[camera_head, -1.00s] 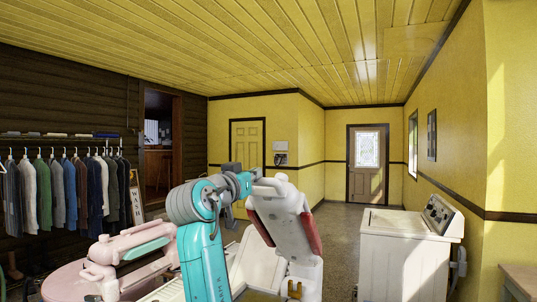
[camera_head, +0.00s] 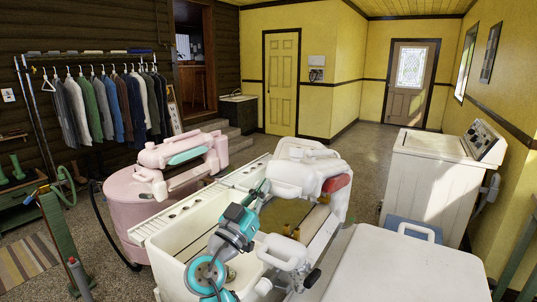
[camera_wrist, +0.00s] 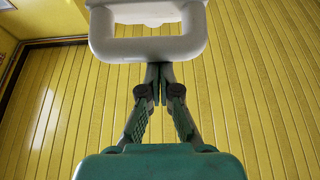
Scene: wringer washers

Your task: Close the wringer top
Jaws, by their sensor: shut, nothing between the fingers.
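The white wringer top (camera_head: 300,172) with a red part (camera_head: 337,183) stands over the white washer tub (camera_head: 175,245) in the head view. It appears raised and tilted, apart from the white lower piece with a loop handle (camera_head: 285,252). My teal arm reaches up from the tub's front. My gripper (camera_head: 264,187) is at the near left end of the wringer top. In the wrist view my gripper (camera_wrist: 160,70) points upward, fingers together and empty, just at the lower edge of a white loop handle (camera_wrist: 150,48). I cannot tell whether they touch.
A pink washer with its own wringer (camera_head: 180,152) stands to the left. A white washer with a control panel (camera_head: 440,175) stands at the right. A white lid-like surface (camera_head: 380,265) fills the front right. Clothes hang at the back left.

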